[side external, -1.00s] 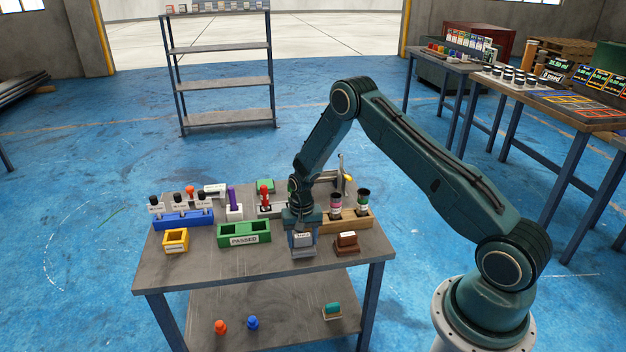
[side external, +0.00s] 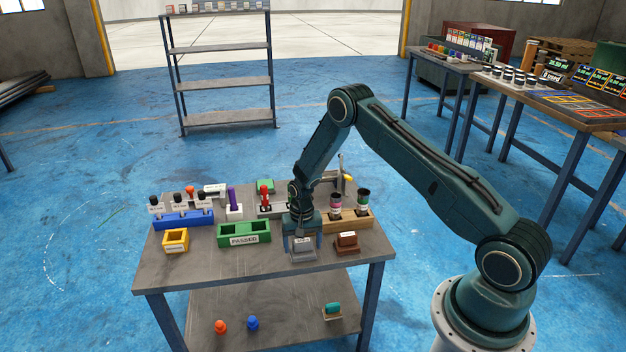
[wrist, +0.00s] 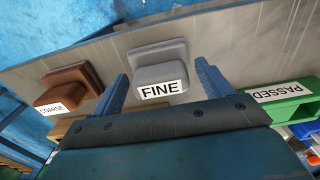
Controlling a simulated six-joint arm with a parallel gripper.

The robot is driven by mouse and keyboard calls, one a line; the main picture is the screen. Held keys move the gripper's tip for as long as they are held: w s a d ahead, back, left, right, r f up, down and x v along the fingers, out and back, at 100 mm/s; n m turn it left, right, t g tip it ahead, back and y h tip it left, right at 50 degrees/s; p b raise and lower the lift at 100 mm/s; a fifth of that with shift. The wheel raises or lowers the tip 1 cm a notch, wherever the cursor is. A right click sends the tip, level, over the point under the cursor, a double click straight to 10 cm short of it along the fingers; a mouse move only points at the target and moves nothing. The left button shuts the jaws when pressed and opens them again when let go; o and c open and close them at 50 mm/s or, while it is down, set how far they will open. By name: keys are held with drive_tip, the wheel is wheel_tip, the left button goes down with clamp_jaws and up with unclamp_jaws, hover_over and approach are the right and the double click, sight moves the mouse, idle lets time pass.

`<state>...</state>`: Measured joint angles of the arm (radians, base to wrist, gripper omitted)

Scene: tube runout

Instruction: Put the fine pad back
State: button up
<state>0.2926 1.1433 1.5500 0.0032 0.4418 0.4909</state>
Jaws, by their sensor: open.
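The fine pad (wrist: 158,73) is a grey block with a white FINE label. In the wrist view it sits on a wider grey base (wrist: 150,50), which lies on the table top. In the side external view the pad (side external: 302,243) is near the table's front edge, partly hidden by my gripper (side external: 303,236). In the wrist view my gripper (wrist: 163,85) is open, with one finger on each side of the pad and visible gaps between. Whether the pad is fully seated on the base is hard to tell.
The brown coarse pad (side external: 347,240) stands close to the right. The green PASSED tray (side external: 244,235) is to the left, with a yellow box (side external: 175,240) beyond it. A wooden rack (side external: 352,220) with dark-topped containers stands behind. The front strip of the table is clear.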

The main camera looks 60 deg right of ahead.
drive_tip(key=shift+r, duration=0.1)
wheel_tip(320, 180, up, 12)
idle(0.8)
drive_tip(key=shift+r, duration=0.1)
idle(0.3)
wheel_tip(320, 180, up, 13)
drive_tip(key=n+t, duration=0.1)
drive_tip(key=n, duration=0.1)
hover_over(302, 242)
drive_tip(key=s+a, duration=0.3)
drive_tip(key=a, duration=0.1)
drive_tip(key=s+a+r+n+t, duration=0.2)
drive_tip(key=s+a+r, duration=0.2)
drive_tip(key=s+r, duration=0.5)
drive_tip(key=s+a+r+n+t, duration=0.1)
drive_tip(key=s+a+r+n, duration=0.1)
drive_tip(key=s, duration=0.7)
drive_tip(key=s+a+r+n+t, duration=0.1)
drive_tip(key=s+a+r+n, duration=0.2)
drive_tip(key=s+r, duration=0.3)
drive_tip(key=s+a, duration=0.1)
drive_tip(key=s, duration=0.2)
drive_tip(key=shift+s+r+t, duration=0.25)
drive_tip(key=shift+s+t, duration=0.05)
drive_tip(key=shift+s, duration=0.1)
